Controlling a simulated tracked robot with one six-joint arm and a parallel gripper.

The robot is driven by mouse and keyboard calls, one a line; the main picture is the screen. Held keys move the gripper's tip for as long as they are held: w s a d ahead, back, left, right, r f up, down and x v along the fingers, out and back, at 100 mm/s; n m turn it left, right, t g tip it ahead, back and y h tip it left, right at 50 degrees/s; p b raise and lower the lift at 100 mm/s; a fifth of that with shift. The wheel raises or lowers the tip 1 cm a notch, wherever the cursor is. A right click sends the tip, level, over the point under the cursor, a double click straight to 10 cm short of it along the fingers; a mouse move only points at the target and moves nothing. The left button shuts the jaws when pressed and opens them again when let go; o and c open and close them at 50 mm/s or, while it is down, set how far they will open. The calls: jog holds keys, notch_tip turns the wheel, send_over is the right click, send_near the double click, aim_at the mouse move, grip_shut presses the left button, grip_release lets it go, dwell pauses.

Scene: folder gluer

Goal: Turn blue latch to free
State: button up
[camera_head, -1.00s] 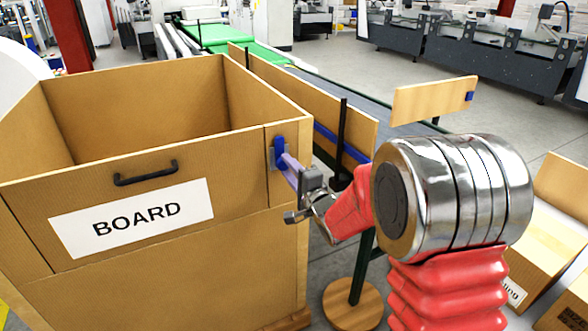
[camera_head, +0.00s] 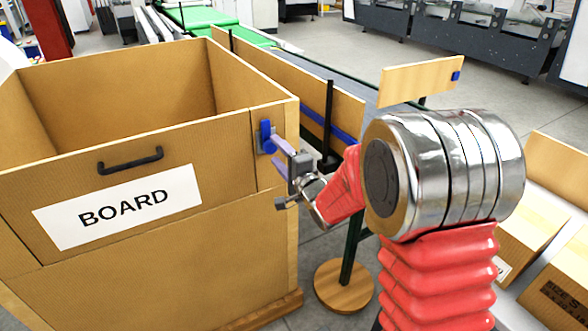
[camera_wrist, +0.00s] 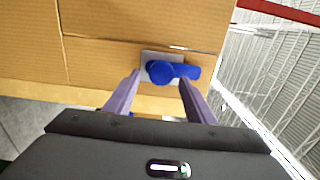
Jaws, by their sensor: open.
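The blue latch (camera_head: 265,137) sits on a small grey plate at the upper right corner of the cardboard bin (camera_head: 225,183) labelled BOARD. In the wrist view the latch (camera_wrist: 172,72) shows a round hub with a short lever pointing right. In the head view it looks upright. My gripper (camera_head: 274,142) is open, its fingers pointing at the latch. In the wrist view its two purple fingers (camera_wrist: 158,82) stand apart, their tips just below the latch, one to the left of the hub and one under the lever. Contact cannot be told.
A black handle (camera_head: 130,160) is on the bin's front panel. A black post (camera_head: 328,125) and a conveyor (camera_head: 350,82) with wooden side boards stand to the right. Open cartons (camera_head: 530,235) lie at lower right. Grey floor (camera_head: 520,110) shows behind.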

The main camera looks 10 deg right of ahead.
jog(key=v, duration=1.2)
jog(key=shift+s+d, duration=0.2)
jog(key=shift+s, duration=0.05)
jog(key=shift+f, duration=0.1)
